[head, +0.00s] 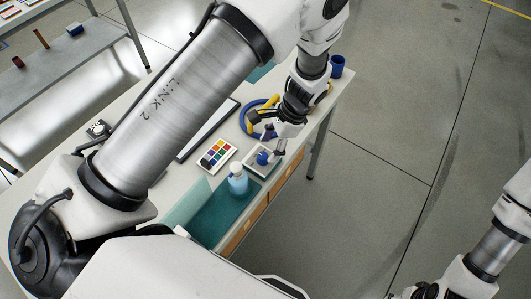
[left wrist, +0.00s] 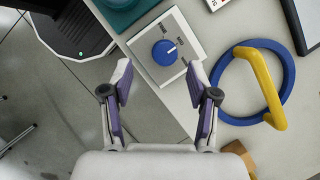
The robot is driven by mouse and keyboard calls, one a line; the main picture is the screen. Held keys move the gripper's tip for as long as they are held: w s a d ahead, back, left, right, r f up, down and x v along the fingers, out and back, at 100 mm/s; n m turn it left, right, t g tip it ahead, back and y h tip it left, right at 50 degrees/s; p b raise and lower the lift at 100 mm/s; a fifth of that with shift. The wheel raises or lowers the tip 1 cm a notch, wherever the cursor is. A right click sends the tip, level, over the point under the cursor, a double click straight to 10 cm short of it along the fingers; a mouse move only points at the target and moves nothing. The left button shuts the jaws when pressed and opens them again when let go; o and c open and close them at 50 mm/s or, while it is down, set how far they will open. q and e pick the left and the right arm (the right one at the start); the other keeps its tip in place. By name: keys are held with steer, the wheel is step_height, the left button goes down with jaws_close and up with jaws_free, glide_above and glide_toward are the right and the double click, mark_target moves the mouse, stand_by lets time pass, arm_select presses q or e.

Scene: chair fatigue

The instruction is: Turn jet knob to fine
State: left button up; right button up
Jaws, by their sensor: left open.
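The jet knob is a round blue knob (left wrist: 165,53) with a white pointer mark, set on a pale square plate (left wrist: 185,27). In the left wrist view its mark points right and slightly up. Small labels stand around it, too small to read surely. In the head view the knob (head: 263,157) is near the table's front edge. My left gripper (left wrist: 160,78) is open and empty; its fingertips are apart, just short of the knob in the left wrist view, with nothing between them. My right arm shows at the lower right of the head view, its gripper out of frame.
A blue ring with a yellow handle (left wrist: 272,90) lies right of the plate in the left wrist view. Open floor lies to the right.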

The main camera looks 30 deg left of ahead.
mark_target(263, 156)
arm_select(q)
steer(key=b+x, duration=0.2)
steer(key=x, duration=0.1)
steer(key=w+b+x, duration=0.1)
steer(key=x, duration=0.1)
steer(key=shift+a+f, duration=0.15)
steer(key=shift+a, duration=0.05)
steer(key=shift+w, duration=0.1)
steer(key=shift+s+d+r, duration=0.15)
steer(key=shift+s+r, duration=0.1)
steer(key=shift+s, duration=0.15)
steer(key=c, duration=1)
jaws_close()
arm_select(e)
steer(key=f, duration=0.4)
steer(key=shift+w+a+f, duration=0.15)
steer(key=shift+w, duration=0.15)
arm_select(q)
steer(key=shift+f, duration=0.1)
